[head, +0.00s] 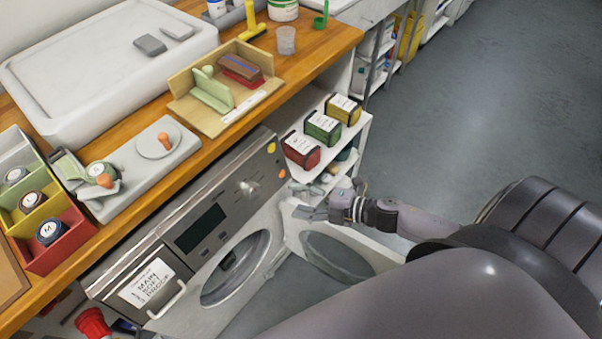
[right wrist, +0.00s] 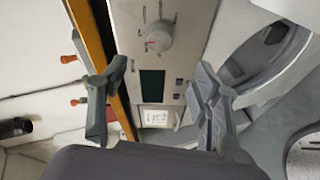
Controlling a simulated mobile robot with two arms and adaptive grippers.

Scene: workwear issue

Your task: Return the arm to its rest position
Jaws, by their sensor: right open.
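My right gripper (head: 312,203) is open and empty. It is beside the washing machine (head: 228,218), above the machine's open door (head: 340,256). In the right wrist view, the two fingers of my right gripper (right wrist: 158,92) stand wide apart with nothing between them. The machine's control panel (right wrist: 150,50), with its dial, shows beyond them. The right arm reaches in from the right side of the head view. My left gripper is not visible.
The wooden counter (head: 200,152) carries a white sink (head: 105,60), a wooden tray (head: 232,122) and coloured bins (head: 60,247). Right of the machine, a white shelf (head: 332,153) holds red, green and yellow boxes. Grey floor (head: 480,95) is clear at upper right.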

